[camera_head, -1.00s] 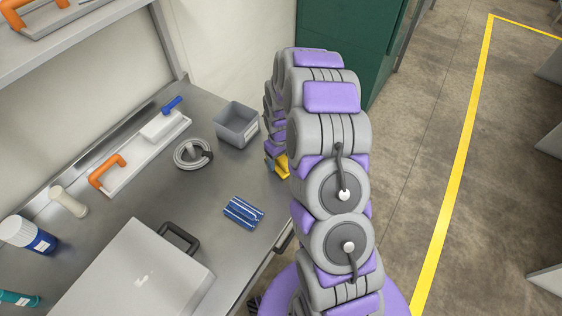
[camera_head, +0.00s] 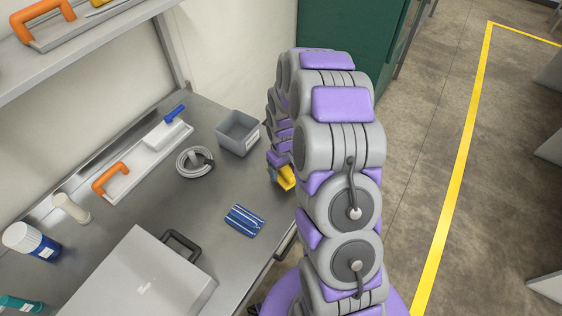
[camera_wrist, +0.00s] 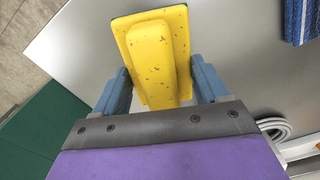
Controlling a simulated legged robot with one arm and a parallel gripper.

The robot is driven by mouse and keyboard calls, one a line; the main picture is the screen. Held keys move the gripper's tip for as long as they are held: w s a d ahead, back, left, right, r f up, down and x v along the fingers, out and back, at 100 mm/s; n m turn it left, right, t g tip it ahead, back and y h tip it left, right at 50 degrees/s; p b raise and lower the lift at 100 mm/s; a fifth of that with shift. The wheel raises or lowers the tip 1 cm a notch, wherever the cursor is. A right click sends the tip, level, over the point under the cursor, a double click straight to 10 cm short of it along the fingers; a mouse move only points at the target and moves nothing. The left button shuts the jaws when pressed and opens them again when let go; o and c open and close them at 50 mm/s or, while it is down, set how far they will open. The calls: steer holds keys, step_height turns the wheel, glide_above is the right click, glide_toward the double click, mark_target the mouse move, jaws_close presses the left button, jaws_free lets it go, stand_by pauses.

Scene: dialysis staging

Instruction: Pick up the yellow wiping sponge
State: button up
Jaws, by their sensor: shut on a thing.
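The yellow sponge (camera_wrist: 153,55) is a yellow block with small dark specks and a wider flat base. In the wrist view it sits between the two blue fingers of my gripper (camera_wrist: 160,88), which is shut on it. In the head view a yellow part of the sponge (camera_head: 287,177) shows at the end of my arm, by the right edge of the steel counter. My arm hides most of my gripper there. I cannot tell whether the sponge touches the counter.
A shelf (camera_head: 100,60) hangs above. A green cabinet (camera_head: 355,35) stands behind my arm.

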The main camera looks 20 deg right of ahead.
steer(key=s, duration=0.4)
steer(key=s+a+p, duration=0.1)
steer(key=s, duration=0.3)
steer(key=s+a+r+p, duration=0.1)
steer(key=s, duration=0.3)
steer(key=shift+s+a+r, duration=0.1)
steer(key=shift+s+a, duration=0.05)
steer(key=shift+a, duration=0.1)
